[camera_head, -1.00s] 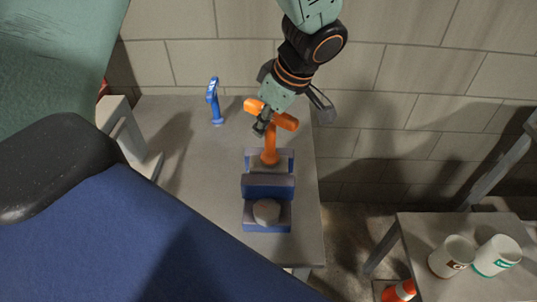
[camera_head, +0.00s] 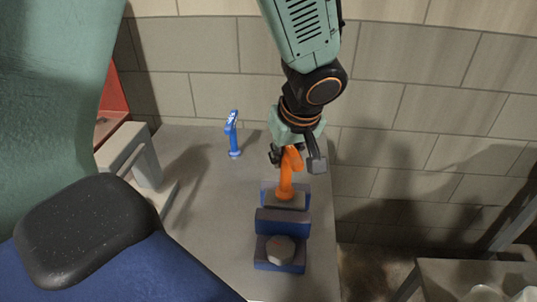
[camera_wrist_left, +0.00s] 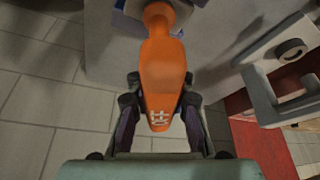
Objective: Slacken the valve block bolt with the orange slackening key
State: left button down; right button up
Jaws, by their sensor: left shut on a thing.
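The orange slackening key (camera_head: 286,180) stands upright with its foot at the rear part of the blue valve block (camera_head: 268,222). Whether its foot sits on a bolt there is hidden. A grey hexagonal bolt head (camera_head: 281,249) shows on the front part of the block. My right gripper is not in view.
A blue key (camera_head: 233,140) stands on the grey table (camera_head: 205,210) behind and left of the block. A grey bracket (camera_head: 135,160) is at the table's left side. A tiled wall (camera_head: 400,130) rises behind. Another table (camera_head: 470,275) is at lower right.

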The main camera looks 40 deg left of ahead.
pick_arm(q)
jog(key=n, duration=0.2)
jog(key=n+g+y+b, duration=0.1)
jog(key=n, duration=0.1)
jog(key=shift+d+r+n+g, duration=0.1)
jog(key=shift+r+n+g, duration=0.05)
jog(key=shift+n+g, duration=0.15)
jog(key=n+g, duration=0.1)
jog(key=n, duration=0.1)
jog(key=shift+n+b, duration=0.3)
jog(key=shift+b, duration=0.05)
jog(key=n, duration=0.1)
jog(key=n+g, duration=0.1)
jog(key=shift+s+n, duration=0.3)
jog(key=n, duration=0.1)
jog(key=n+g+p, duration=0.1)
jog(key=shift+s+r+n+h, duration=0.1)
jog(key=shift+s+n+h, duration=0.1)
jog(key=shift+n+h, duration=0.15)
jog(key=n+g+h+p, duration=0.1)
jog(key=n, duration=0.2)
jog(key=shift+s, duration=0.1)
jog(key=shift+s+n, duration=0.1)
jog(key=shift+n, duration=0.45)
